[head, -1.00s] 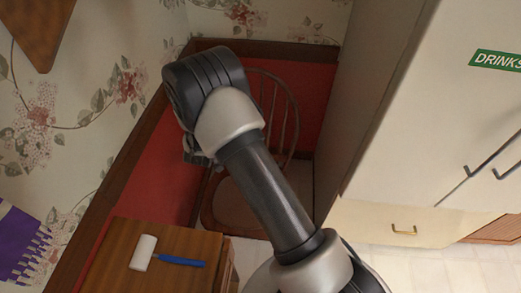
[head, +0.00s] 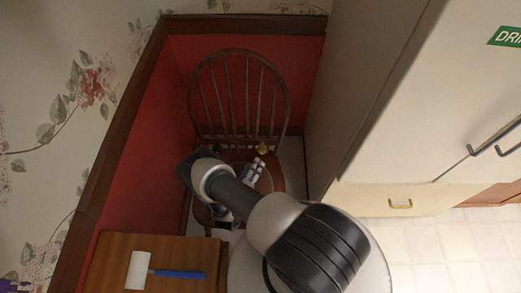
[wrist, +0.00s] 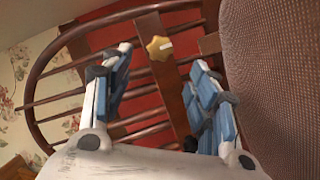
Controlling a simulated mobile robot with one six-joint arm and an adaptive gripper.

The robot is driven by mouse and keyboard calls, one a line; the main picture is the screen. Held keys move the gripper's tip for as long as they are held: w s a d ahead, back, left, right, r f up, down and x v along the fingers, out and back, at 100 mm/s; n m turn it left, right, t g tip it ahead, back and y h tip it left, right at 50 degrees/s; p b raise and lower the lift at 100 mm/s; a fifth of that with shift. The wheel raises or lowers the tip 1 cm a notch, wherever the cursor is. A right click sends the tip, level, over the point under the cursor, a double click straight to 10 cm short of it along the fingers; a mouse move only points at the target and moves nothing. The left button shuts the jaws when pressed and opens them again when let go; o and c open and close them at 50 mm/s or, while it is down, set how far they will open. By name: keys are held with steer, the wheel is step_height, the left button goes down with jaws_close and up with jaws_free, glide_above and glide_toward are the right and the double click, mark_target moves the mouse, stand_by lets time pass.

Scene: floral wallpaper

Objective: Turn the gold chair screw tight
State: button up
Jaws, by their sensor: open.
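The gold screw (head: 262,149) is a small knob at the base of the wooden chair's back (head: 236,52). In the wrist view the gold screw (wrist: 159,48) is a lobed knob with a pale mark, on a wooden slat of the chair back. My gripper (head: 256,172) is over the chair seat, just in front of the screw. In the wrist view my gripper's blue-padded fingers (wrist: 160,68) are spread wide, and the screw shows between and beyond them. They appear apart from it. My arm hides part of the seat.
Cream cupboards (head: 420,120) stand close on the right. Red wall panelling (head: 140,165) encloses the chair's corner. A textured brown surface (wrist: 275,80) fills the wrist view's right side.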

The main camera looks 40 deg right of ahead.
mark_target(262, 152)
steer(key=b+x, duration=0.2)
steer(key=x, duration=0.7)
steer(key=shift+d+f, duration=0.15)
steer(key=shift+d, duration=0.05)
steer(key=shift+w+d+b, duration=0.35)
steer(key=shift+w+d, duration=0.1)
steer(key=shift+d, duration=0.1)
steer(key=shift+c, duration=0.3)
steer(key=c, duration=1)
